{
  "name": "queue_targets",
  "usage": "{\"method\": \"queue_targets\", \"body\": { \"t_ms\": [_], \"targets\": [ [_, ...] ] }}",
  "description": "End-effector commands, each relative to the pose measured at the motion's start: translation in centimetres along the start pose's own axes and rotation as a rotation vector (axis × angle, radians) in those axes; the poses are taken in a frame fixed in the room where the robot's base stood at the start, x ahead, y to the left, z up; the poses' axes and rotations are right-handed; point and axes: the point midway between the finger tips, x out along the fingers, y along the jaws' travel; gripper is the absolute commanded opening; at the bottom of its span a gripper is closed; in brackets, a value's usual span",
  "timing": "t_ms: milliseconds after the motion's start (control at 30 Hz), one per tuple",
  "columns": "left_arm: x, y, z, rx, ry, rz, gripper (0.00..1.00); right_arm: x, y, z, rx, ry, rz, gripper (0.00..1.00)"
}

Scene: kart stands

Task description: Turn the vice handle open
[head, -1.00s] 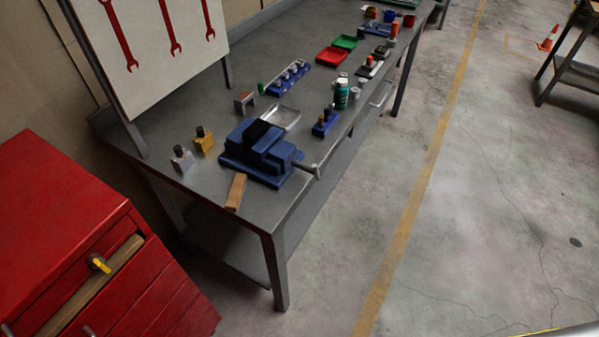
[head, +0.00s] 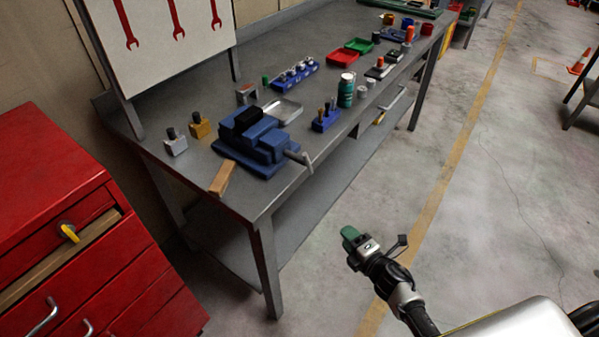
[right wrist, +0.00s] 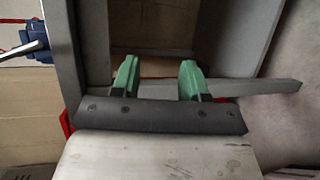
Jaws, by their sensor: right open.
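The blue vice (head: 262,148) sits on the near end of the grey workbench (head: 240,193). Its grey handle (head: 300,159) sticks out past the bench's front edge. My right gripper (head: 350,236) is in front of the bench, to the right of and nearer than the handle, clear of it. In the right wrist view its two green fingers (right wrist: 157,70) stand apart with nothing between them. A blue part with a grey bar (right wrist: 33,42) at that view's left edge looks like the vice, cut off by the frame. My left gripper is not in view.
A wooden block (head: 222,178) lies beside the vice. A blue holder (head: 325,120), a green bottle (head: 346,90) and a metal tray (head: 282,110) are near it.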

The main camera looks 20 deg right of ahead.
Motion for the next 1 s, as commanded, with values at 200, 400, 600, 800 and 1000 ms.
{"method": "queue_targets", "body": {
  "t_ms": [200, 400, 600, 800, 1000],
  "targets": [
    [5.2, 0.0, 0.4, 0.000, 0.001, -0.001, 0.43, 1.3, 14.6, 0.7, -0.986, 0.113, 0.387, 0.44],
    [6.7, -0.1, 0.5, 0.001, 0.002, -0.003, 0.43, -0.6, 20.1, 0.2, -1.540, 0.106, 0.483, 0.44],
    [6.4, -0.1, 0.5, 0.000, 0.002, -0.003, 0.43, -0.1, 21.4, -0.1, -1.643, 0.101, 0.489, 0.44],
    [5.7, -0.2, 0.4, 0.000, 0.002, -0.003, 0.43, 3.1, 22.3, -1.4, -1.634, 0.100, 0.490, 0.44],
    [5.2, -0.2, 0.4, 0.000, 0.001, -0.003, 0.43, 6.4, 23.0, -2.9, -1.633, 0.101, 0.490, 0.44]
  ]
}}
